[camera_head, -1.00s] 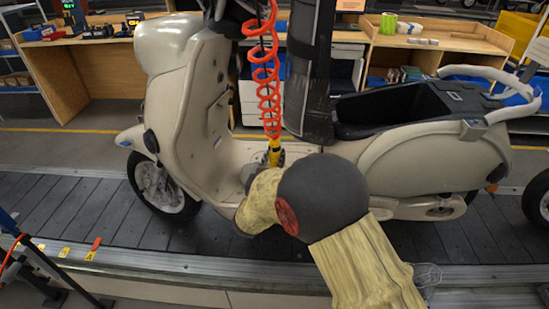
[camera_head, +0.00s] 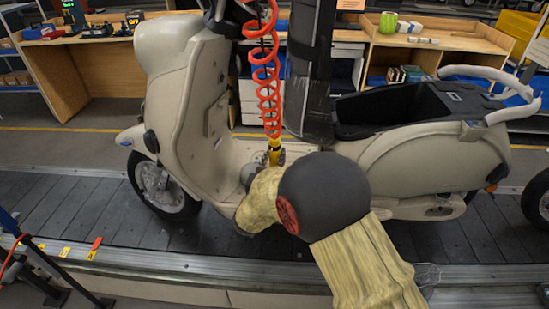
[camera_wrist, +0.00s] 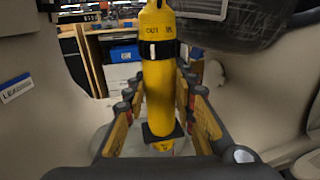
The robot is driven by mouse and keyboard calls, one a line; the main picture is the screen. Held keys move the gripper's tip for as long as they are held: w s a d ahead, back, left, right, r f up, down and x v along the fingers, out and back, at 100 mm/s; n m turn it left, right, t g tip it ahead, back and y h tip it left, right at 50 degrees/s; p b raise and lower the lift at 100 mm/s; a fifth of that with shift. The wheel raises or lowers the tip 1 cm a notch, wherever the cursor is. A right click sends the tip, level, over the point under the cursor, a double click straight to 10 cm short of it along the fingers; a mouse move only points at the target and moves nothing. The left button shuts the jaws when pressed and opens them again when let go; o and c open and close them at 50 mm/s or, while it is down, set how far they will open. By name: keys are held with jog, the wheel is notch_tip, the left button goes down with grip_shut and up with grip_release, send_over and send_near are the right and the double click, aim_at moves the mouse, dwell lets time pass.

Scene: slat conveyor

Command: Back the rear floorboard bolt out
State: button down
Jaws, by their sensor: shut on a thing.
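The cream scooter (camera_head: 415,165) stands upright on the slat conveyor (camera_head: 105,215). A yellow driving tool (camera_head: 274,151) hangs upright from a red coiled hose (camera_head: 267,75) over the scooter's floorboard (camera_head: 238,152). My gripper (camera_head: 272,163) is low over the floorboard, partly hidden behind my arm. In the wrist view my gripper (camera_wrist: 160,110) has its padded fingers around the yellow tool (camera_wrist: 159,95), which stands upright between them. A dark square collar is low on the tool. The tool's tip and the floorboard bolts are hidden.
The front shield (camera_head: 190,100) rises left of the tool. A dark wrapped column (camera_head: 309,75) hangs just right of the hose, before the seat opening (camera_head: 385,112). Wooden workbenches (camera_head: 440,42) stand behind. Another wheel (camera_head: 538,200) shows at the right edge.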

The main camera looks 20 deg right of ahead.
aim_at(273, 143)
jog(key=shift+r+p, duration=0.5)
jog(key=shift+r, duration=0.35)
dwell(0.3)
jog(key=shift+r+p, duration=1.65)
jog(key=shift+r, duration=0.95)
